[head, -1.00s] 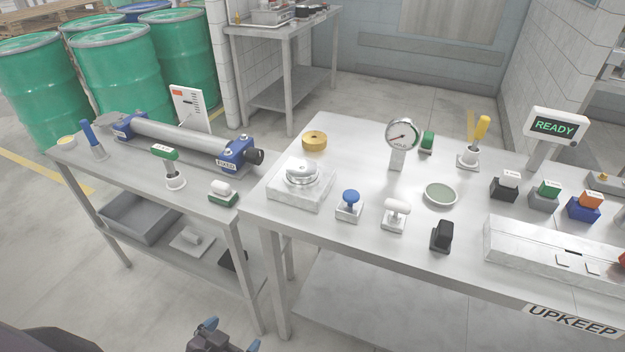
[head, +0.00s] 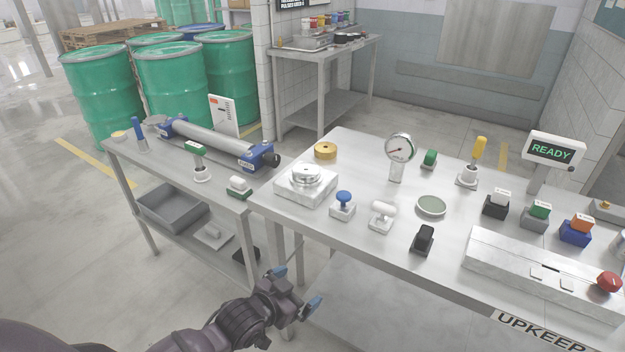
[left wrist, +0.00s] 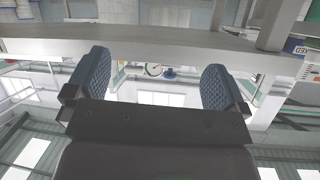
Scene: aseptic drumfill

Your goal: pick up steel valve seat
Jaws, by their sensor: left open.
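A shiny round steel piece (head: 306,174), which looks like the steel valve seat, sits on a pale square block (head: 302,192) at the left end of the right-hand table. My left gripper (head: 296,290) is open and empty, in front of and below the table's front edge, well apart from the steel piece. In the left wrist view its two blue pads (left wrist: 158,80) stand wide apart with nothing between them; the steel piece cannot be made out there. My right gripper is not in view.
On the table (head: 345,255), a brass ring (head: 325,150), blue-knobbed part (head: 343,203), white-handled part (head: 381,215), black part (head: 423,239) and dial gauge (head: 399,150) stand around the block. A side table (head: 150,173) adjoins at left. Green drums (head: 172,85) stand behind.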

